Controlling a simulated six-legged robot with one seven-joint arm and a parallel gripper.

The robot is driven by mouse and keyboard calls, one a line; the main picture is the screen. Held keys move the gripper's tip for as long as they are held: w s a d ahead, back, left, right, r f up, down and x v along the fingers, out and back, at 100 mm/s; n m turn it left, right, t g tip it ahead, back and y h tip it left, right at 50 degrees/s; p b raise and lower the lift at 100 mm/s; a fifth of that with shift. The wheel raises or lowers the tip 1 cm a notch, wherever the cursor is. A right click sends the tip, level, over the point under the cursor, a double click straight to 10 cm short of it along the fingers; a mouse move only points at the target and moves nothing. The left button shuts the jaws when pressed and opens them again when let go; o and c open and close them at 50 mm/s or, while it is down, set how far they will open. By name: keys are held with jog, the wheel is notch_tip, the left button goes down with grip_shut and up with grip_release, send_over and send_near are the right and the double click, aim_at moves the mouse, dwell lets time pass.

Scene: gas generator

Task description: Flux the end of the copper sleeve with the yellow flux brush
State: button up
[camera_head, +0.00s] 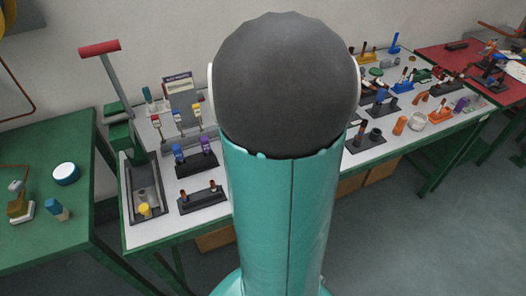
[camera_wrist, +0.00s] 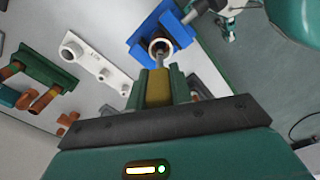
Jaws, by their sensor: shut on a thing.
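In the wrist view my gripper (camera_wrist: 160,74) is shut on the yellow handle of the flux brush (camera_wrist: 158,92), which sits between its two green fingers. The brush's thin grey end points away from the gripper toward a round open tube end (camera_wrist: 152,47), which looks like the copper sleeve's end. This tube has a pale rim and a brownish inside, and is held in a blue stand (camera_wrist: 143,34). The brush tip overlaps the opening in the picture; I cannot tell whether it touches. In the head view my arm hides the gripper and brush.
In the wrist view a white fitting with holes (camera_wrist: 95,62) and a green stand with copper pipes (camera_wrist: 40,75) lie to the left. In the head view, a crowded white-topped bench (camera_head: 215,222) spans the scene, with a green table (camera_head: 50,235) at left.

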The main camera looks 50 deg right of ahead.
jog(key=shift+a, duration=0.1)
jog(key=shift+r, duration=0.1)
dwell(0.3)
jog(key=shift+r, duration=2.9)
